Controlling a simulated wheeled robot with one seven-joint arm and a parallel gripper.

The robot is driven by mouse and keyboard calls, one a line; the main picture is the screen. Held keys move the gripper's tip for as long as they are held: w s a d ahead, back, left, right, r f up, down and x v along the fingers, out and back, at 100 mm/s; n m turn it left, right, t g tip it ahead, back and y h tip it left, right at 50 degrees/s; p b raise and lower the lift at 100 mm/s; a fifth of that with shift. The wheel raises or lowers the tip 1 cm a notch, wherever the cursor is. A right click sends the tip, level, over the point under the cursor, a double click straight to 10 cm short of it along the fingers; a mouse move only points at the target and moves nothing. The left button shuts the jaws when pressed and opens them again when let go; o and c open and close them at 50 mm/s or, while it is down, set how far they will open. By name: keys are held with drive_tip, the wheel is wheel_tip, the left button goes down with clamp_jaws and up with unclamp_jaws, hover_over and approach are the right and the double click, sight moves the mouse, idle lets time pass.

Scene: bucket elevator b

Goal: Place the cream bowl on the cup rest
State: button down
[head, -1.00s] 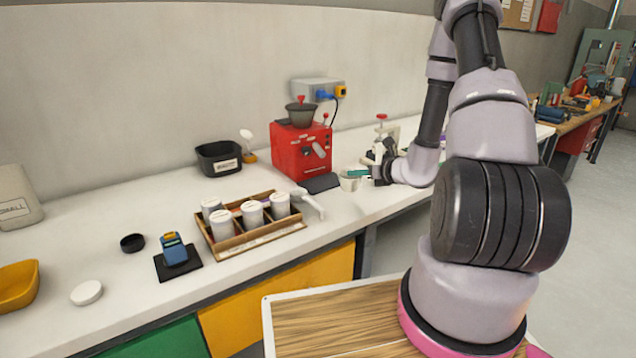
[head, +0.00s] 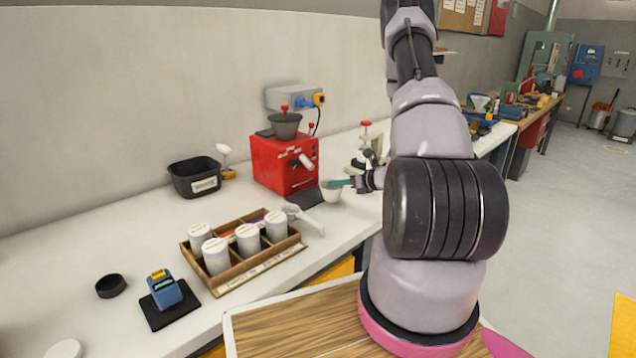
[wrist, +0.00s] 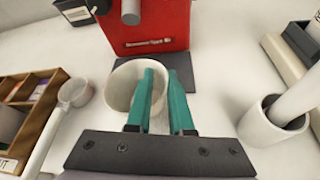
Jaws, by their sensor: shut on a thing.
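The cream bowl (wrist: 124,86) is held by its rim between the teal fingers of my gripper (wrist: 162,78). One finger is inside the bowl and the other outside. In the head view the bowl (head: 331,194) is upright, at the front right of the red machine (head: 284,163), with my gripper (head: 343,184) at its right rim. A dark flat plate, apparently the cup rest (wrist: 183,79), lies at the foot of the machine. The bowl overlaps its left part in the wrist view. I cannot tell whether they touch.
A wooden tray with several white jars (head: 246,240) and a white-handled scoop (wrist: 73,94) are left of the bowl. A white cup (wrist: 262,128) with a pale rod in it stands to the right. A dark bin (head: 195,178) stands behind the tray.

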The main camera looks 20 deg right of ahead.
drive_tip(key=w, duration=0.1)
drive_tip(key=w+a, duration=0.1)
drive_tip(key=w, duration=0.1)
drive_tip(key=w+a, duration=0.1)
drive_tip(key=shift+w+a, duration=0.2)
drive_tip(key=shift+a, duration=0.05)
drive_tip(key=shift+w+a, duration=0.4)
drive_tip(key=shift+w, duration=0.25)
drive_tip(key=shift+w+a, duration=0.35)
drive_tip(key=shift+w, duration=0.25)
drive_tip(key=shift+f, duration=0.55)
drive_tip(key=shift+d+f, duration=0.15)
drive_tip(key=shift+f, duration=0.1)
drive_tip(key=c, duration=0.8)
unclamp_jaws()
